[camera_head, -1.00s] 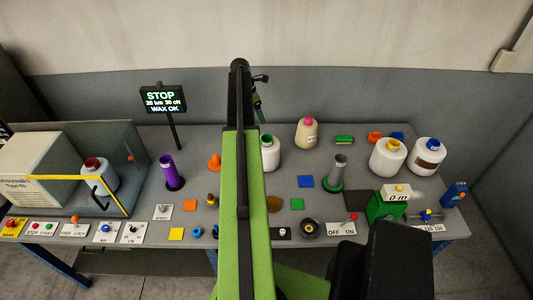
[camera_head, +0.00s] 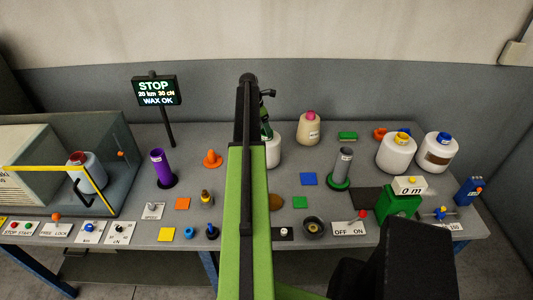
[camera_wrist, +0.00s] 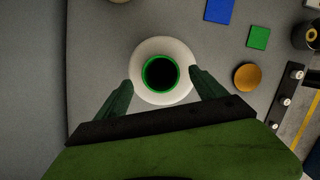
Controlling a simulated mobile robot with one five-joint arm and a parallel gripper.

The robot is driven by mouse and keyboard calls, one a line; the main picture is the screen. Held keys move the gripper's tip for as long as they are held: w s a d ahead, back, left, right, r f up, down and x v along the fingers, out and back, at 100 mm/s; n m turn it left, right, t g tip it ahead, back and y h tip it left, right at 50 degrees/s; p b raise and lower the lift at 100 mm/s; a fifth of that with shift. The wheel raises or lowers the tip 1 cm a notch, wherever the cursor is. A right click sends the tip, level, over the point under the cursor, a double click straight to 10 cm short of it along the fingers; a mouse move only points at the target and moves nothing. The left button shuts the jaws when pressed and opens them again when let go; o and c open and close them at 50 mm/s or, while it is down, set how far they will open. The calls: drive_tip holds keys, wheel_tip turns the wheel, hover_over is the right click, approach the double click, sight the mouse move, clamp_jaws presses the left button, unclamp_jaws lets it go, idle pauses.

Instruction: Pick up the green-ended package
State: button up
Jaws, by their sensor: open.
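The green-ended package is a white bobbin (camera_head: 273,152) standing upright towards the back middle of the table, partly hidden behind my arm in the head view. In the wrist view the white package (camera_wrist: 142,52) is seen from above, with a green ring around a dark hole. My gripper (camera_wrist: 161,78) is open, with one dark green finger on each side of the package's near part. I cannot tell whether the fingers touch it. In the head view my gripper (camera_head: 266,115) is at the package's top, mostly hidden by my arm.
A cream cone with a pink top (camera_head: 309,128) stands to the right. Blue (camera_head: 308,179) and green (camera_head: 300,203) squares lie in front. White packages with yellow (camera_head: 397,154) and blue (camera_head: 437,153) ends stand far right.

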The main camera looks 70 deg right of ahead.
drive_tip(key=b+x, duration=0.1)
drive_tip(key=x, duration=0.1)
drive_tip(key=shift+d+f, duration=0.1)
drive_tip(key=shift+f, duration=0.25)
drive_tip(key=shift+c, duration=0.6)
clamp_jaws()
